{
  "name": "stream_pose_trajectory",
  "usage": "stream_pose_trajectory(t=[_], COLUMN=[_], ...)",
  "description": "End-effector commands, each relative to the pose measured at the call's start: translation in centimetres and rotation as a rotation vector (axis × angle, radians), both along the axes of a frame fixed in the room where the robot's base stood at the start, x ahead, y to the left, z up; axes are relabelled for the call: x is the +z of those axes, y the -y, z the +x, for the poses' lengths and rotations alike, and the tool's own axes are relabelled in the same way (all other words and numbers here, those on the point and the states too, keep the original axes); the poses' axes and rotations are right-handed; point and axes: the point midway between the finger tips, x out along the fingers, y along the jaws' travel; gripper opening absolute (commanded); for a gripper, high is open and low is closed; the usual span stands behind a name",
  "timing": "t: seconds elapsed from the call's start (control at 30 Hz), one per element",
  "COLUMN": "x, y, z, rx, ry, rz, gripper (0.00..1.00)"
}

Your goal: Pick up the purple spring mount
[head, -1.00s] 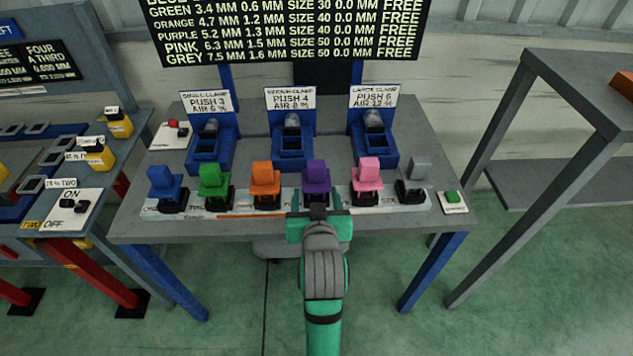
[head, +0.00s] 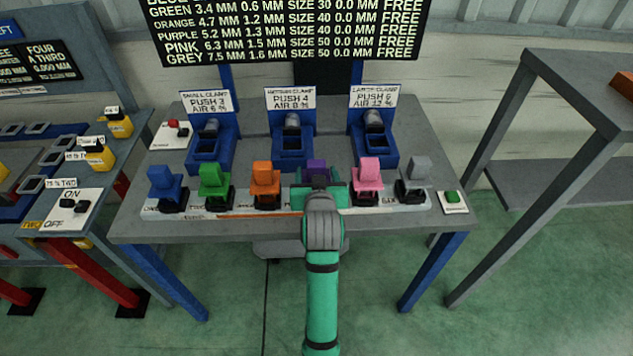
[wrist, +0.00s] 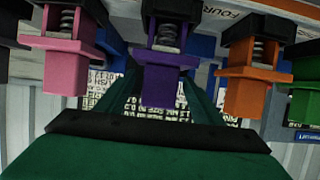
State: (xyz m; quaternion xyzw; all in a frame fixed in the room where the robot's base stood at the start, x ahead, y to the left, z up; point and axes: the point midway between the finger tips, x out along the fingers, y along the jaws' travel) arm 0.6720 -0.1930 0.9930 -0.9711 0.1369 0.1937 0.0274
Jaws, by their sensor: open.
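The purple spring mount (head: 316,167) stands in the row on the grey table, between the orange and pink mounts. In the head view my gripper (head: 318,186) is in front of it and hides its lower part. In the wrist view, which looks upside down, the purple mount (wrist: 163,85) shows its block, a spring and a black base. My gripper (wrist: 160,95) is open, with a green finger on each side of the purple block. I cannot tell whether either finger touches it.
The orange mount (head: 265,178) and pink mount (head: 367,174) stand close on either side. Green (head: 214,180), blue (head: 165,182) and grey (head: 417,168) mounts fill out the row. Blue clamp stations, including the middle one (head: 291,145), stand behind. A green button (head: 452,197) is at right.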

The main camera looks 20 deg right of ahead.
Motion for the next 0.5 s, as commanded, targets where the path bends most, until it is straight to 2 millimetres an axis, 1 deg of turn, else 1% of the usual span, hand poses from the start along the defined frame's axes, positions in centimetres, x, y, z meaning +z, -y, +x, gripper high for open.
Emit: stream_pose_trajectory(t=[0.1,0.37,0.47,0.5], x=[-0.33,-0.42,-0.42,-0.42], y=[0.26,0.30,0.30,0.29], z=[0.91,1.08,1.07,1.08], rx=[0.000,0.000,0.000,0.000], ry=[0.001,0.001,0.001,0.001], rz=[0.000,0.000,0.000,0.000], gripper=[0.61,0.61,0.39,0.30])
